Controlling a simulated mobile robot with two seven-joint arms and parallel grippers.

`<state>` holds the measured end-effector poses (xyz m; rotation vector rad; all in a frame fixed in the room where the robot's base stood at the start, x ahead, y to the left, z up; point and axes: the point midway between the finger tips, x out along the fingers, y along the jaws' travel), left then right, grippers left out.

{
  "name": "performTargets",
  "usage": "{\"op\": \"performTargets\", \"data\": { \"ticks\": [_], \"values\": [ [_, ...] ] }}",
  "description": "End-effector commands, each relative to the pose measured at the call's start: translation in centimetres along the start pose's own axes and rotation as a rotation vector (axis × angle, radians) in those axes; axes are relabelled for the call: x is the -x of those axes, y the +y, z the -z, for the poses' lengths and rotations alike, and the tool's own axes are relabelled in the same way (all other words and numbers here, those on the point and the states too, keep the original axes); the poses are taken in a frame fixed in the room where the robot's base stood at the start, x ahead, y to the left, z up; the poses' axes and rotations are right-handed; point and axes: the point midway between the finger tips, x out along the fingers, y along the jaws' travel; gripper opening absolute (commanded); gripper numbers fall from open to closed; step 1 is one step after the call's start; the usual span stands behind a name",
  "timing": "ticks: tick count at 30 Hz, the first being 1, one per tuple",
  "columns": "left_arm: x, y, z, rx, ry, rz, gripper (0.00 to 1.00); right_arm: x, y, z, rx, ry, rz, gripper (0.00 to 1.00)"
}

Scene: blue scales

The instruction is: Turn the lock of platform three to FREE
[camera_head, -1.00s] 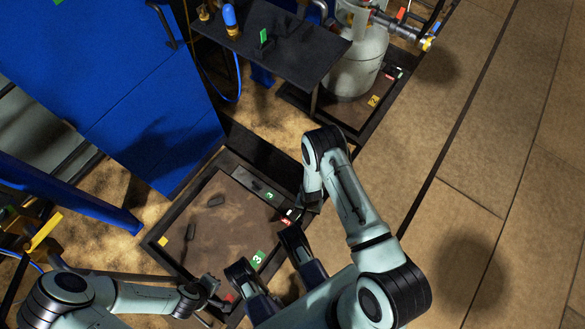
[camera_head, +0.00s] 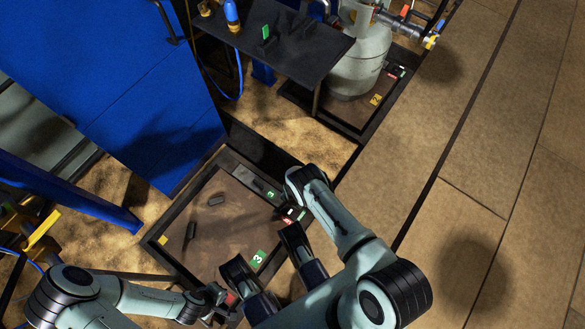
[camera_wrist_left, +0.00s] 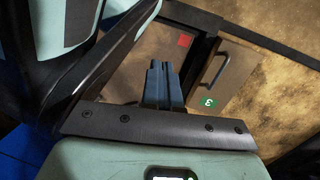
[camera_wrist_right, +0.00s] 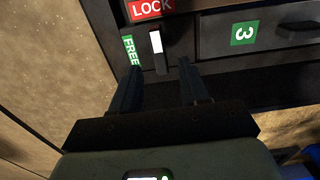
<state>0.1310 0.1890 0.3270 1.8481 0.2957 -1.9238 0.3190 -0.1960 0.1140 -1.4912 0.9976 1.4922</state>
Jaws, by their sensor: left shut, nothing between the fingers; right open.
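Platform three (camera_head: 235,228) is a brown plate in a dark frame, with green "3" labels, in the head view. Its lock lever (camera_wrist_right: 156,42) is dark with a white strip in the right wrist view. A red LOCK label (camera_wrist_right: 150,9) is just above the lever and a green FREE label (camera_wrist_right: 130,50) is to its left. My right gripper (camera_wrist_right: 160,66) is open, its fingertips to either side of the lever's lower end; contact cannot be told. In the head view my right arm partly hides the lock area. My left gripper (camera_wrist_left: 162,68) is shut and empty near the platform's front corner.
A dark drawer front (camera_wrist_right: 275,34) with a "3" and a handle is right of the lock. A grey gas cylinder (camera_head: 358,55) stands on another platform behind. A dark table (camera_head: 290,45) and blue cabinet (camera_head: 110,80) stand beyond. Floor at the right (camera_head: 490,130) is clear.

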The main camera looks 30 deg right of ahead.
Motion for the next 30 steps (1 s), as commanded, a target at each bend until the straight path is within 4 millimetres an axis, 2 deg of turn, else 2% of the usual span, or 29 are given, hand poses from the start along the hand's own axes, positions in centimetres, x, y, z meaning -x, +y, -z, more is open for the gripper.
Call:
{"op": "performTargets", "data": {
  "ticks": [1, 3, 7, 19, 20, 21, 24, 30],
  "values": [
    [-0.7, -0.6, -0.7, 0.008, -0.027, 0.011, 0.0, -1.2, 0.0, 0.0, 0.001, 0.0, -0.001, 0.45],
    [-1.2, -1.3, -1.5, 0.018, -0.055, 0.024, 0.0, -2.2, 0.1, 0.0, 0.0, 0.0, -0.001, 0.45],
    [-1.7, -2.1, -2.6, 0.03, -0.097, 0.042, 0.0, -3.5, 0.0, 0.1, 0.001, 0.001, 0.0, 0.45],
    [-1.8, -2.6, -3.3, 0.038, -0.122, 0.053, 0.0, -4.1, 0.0, 0.1, 0.0, 0.001, 0.0, 0.45],
    [-1.8, -2.6, -3.3, 0.038, -0.122, 0.052, 0.0, -4.1, 0.0, 0.1, 0.0, 0.001, 0.0, 0.41],
    [-1.8, -2.6, -3.3, 0.037, -0.122, 0.052, 0.0, -4.1, 0.0, 0.1, 0.0, 0.001, 0.0, 0.28],
    [-1.8, -2.6, -3.3, 0.037, -0.121, 0.052, 0.0, -4.1, 0.0, 0.1, 0.0, 0.001, 0.0, 0.0],
    [-1.8, -2.6, -3.3, 0.036, -0.121, 0.052, 0.0, -4.1, 0.0, 0.1, 0.004, 0.0, 0.0, 0.0]
  ]
}}
